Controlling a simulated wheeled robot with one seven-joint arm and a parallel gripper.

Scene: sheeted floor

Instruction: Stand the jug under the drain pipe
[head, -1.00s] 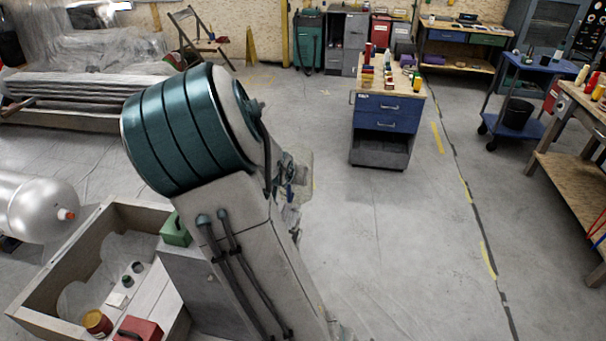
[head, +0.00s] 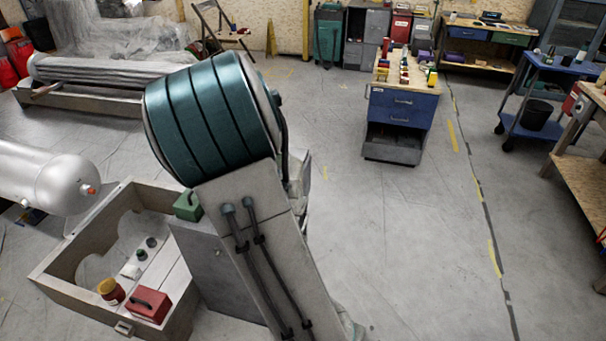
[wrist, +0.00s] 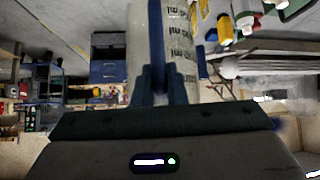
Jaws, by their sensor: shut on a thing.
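My gripper (wrist: 163,88) shows in the wrist view, its dark fingers closed on a pale, cloudy vessel (wrist: 178,45) with black printed letters. This looks like the jug; only part of it is in frame, running up to the top edge. In the head view my arm hides the gripper and the jug. At the left of the head view lies a silver tank (head: 45,180) with a short red-tipped outlet (head: 91,190). I cannot tell whether this outlet is the drain pipe.
A wooden crate (head: 62,292) holding a red box (head: 148,306) and several small items stands below the tank. A grey cabinet (head: 222,268) adjoins it, partly behind my arm. A blue drawer unit (head: 402,108) stands at back right. The floor right of my arm is clear.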

